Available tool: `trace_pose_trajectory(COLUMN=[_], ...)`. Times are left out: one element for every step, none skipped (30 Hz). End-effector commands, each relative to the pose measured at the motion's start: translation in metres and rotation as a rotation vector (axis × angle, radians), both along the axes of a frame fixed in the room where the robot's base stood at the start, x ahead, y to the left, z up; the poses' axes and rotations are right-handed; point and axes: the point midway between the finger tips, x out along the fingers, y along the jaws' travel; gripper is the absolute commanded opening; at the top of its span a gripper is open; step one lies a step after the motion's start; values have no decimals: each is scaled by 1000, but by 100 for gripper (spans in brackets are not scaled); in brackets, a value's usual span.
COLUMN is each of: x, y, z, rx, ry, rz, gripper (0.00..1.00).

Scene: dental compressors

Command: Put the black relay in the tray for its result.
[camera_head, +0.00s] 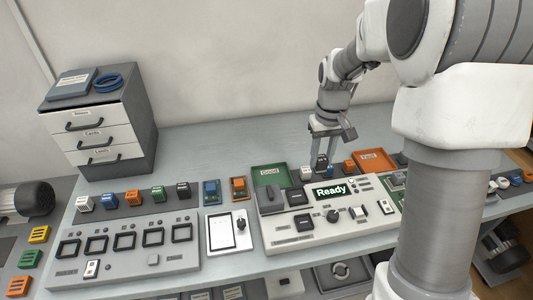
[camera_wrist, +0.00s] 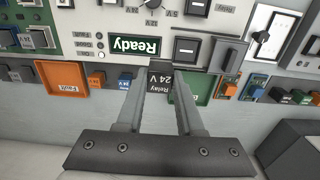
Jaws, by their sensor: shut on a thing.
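My gripper (camera_head: 323,150) is shut on the black relay (camera_wrist: 160,78), labelled "Relay 24 V" in the wrist view. In the head view the relay (camera_head: 321,161) is between the fingers, behind the tester. Whether it touches what lies below cannot be told. The green tray (camera_head: 268,170), marked "Good", is left of the gripper, and the orange tray (camera_head: 375,156), marked "Fault", is to its right. In the wrist view the orange tray (camera_wrist: 62,80) is at left and the green tray (camera_wrist: 185,90) is partly hidden by a finger. The tester's display (camera_head: 330,190) reads "Ready".
Several coloured relays stand between the trays, including an orange one (camera_head: 348,165). A drawer cabinet (camera_head: 100,130) stands at the back left. The bench behind the trays is clear.

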Motion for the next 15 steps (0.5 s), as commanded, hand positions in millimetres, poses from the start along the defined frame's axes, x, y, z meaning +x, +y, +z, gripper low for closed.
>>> trace_pose_trajectory(x=[11,17,23,28,32,38,41,44,47,49,51,53,54,55,57], y=[-2,-3,-5,-6,-7,-8,-9,-10,-11,-11,-12,-12,-12,-11,-9], z=[-4,-6,-10,-12,-14,-17,-19,-20,-23,-24,-25,-26,-27,-29,-30], rx=[-1,-1,-1,-1,-2,-1,-1,-2,-2,-2,-2,-2,-2,-2,-2], ry=[3,3,3,2,3,2,2,1,1,1,0,0,0,0,1], rz=[-4,-6,-8,-10,-12,-14,-15,-16,-17,-18,-19,-19,-19,-19,-18], gripper=[0,0,0,0,0,0,0,0,0,0,0,0,0,0,0])
